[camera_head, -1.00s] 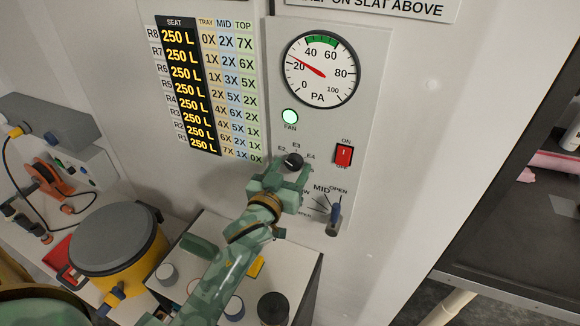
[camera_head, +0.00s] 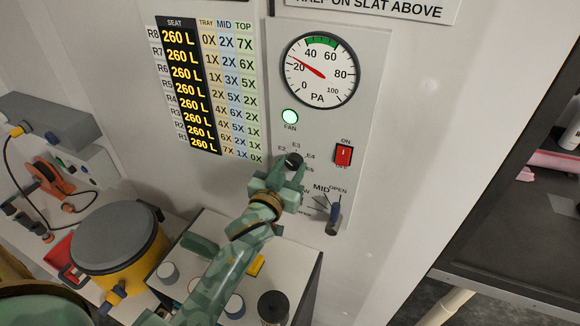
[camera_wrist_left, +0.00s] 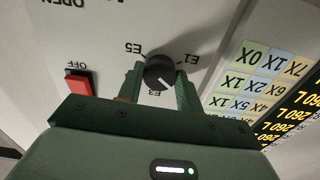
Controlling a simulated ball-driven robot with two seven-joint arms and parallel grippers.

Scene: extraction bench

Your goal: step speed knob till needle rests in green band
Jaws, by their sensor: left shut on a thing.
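The black speed knob (camera_head: 293,161) is on the grey control panel, among marks E2, E3 and E4. My left gripper (camera_head: 280,174) reaches it from below, with its fingers around the knob. In the left wrist view the knob (camera_wrist_left: 160,72) sits between the two green fingers (camera_wrist_left: 160,88), and its white pointer line faces toward the partly covered E3 mark. The round PA gauge (camera_head: 320,70) has a red needle (camera_head: 308,65) a little above 20. Its green band (camera_head: 322,42) lies at the top, between about 40 and 60; the needle is left of it. My right gripper is out of view.
The green FAN lamp (camera_head: 290,117) is lit. A red rocker switch (camera_head: 343,155) is right of the knob, and a lever (camera_head: 333,218) is below right. The seat display (camera_head: 180,90) reads 260 L in every row. A grey-lidded yellow pot (camera_head: 118,240) stands lower left.

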